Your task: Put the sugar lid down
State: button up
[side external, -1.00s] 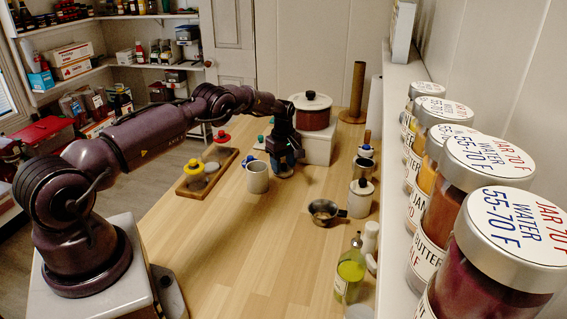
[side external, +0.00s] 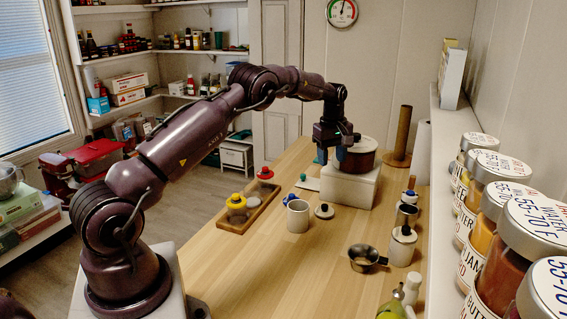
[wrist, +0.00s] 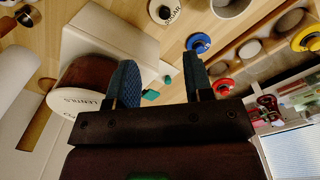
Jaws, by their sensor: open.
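The sugar lid (side external: 324,210), pale with a dark knob, lies on the wooden table just right of an open white canister (side external: 298,216). In the wrist view the lid (wrist: 167,12) shows the word SUGAR, at the top edge. The lid is clear of the fingers.
The brown lentils jar stands on a white block (side external: 350,187) close to my gripper. A wooden tray (side external: 250,215) with red-topped and yellow-topped jars is at left. A metal pan (side external: 364,259) and a lidded white canister (side external: 403,246) are at right. The front-middle table is clear.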

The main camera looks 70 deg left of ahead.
jog(key=s+d+r+m+t, duration=0.1)
jog(key=s+d+r+m, duration=0.4)
jog(key=d+r, duration=0.45)
jog(key=s+d+r+m+t, duration=0.2)
jog(key=s+d+r+m, duration=0.3)
jog(key=d+r, duration=0.4)
jog(key=s+d+m+t, duration=0.1)
jog(key=s+d+m, duration=0.3)
jog(key=s, duration=0.6)
jog(key=s+d+f+m+t, duration=0.1)
jog(key=s+d+m, duration=0.3)
jog(key=s, duration=0.6)
jog(key=shift+s+d+f, duration=0.2)
jog(key=shift+s+d, duration=0.15)
